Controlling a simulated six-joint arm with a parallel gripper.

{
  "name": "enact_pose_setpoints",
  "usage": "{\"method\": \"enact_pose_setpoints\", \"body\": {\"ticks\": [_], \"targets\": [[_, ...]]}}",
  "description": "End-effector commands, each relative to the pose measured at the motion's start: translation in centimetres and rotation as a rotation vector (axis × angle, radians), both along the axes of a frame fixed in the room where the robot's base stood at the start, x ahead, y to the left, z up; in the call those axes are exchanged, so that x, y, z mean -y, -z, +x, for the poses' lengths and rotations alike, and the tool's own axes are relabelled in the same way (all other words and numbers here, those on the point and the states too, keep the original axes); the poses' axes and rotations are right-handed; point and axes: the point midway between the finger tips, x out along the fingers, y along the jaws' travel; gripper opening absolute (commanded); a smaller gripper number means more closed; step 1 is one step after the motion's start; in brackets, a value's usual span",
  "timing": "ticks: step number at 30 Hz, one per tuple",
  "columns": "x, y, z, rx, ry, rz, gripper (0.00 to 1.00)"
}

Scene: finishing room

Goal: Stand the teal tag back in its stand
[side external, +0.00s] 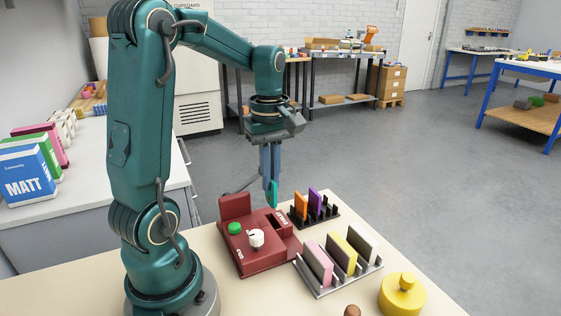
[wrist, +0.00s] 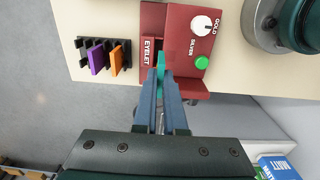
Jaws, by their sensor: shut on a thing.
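The teal tag (side external: 273,193) is held upright between the fingertips of my gripper (side external: 268,178), which points down. In the wrist view the teal tag (wrist: 161,62) shows as a narrow strip at the fingertips (wrist: 161,76), in front of the red machine's EYELET part. I cannot tell whether it touches the machine. The black slotted stand (side external: 331,213) holds an orange tag (side external: 301,206) and a purple tag (side external: 315,202), both upright. Free slots show in the stand (wrist: 86,42) in the wrist view, left of the gripper.
The red machine (side external: 262,263) has a white knob (side external: 256,238) and green button (side external: 235,228). A grey rack (side external: 318,291) holds pink, yellow and pale slabs. A yellow lidded pot (side external: 402,295) stands at the right front. The stand lies near the table's far edge.

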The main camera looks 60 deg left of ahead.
Motion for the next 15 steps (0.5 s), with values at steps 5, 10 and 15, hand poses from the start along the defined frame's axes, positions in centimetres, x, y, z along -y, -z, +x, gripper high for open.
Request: {"method": "enact_pose_setpoints", "body": {"ticks": [5,10,15], "targets": [[0.0,0.0,0.0,0.000,0.000,0.000,0.00],[-0.2,-0.1,0.6,0.000,0.000,0.000,0.00],[-1.1,-0.7,2.9,0.001,0.002,0.000,0.00]]}}
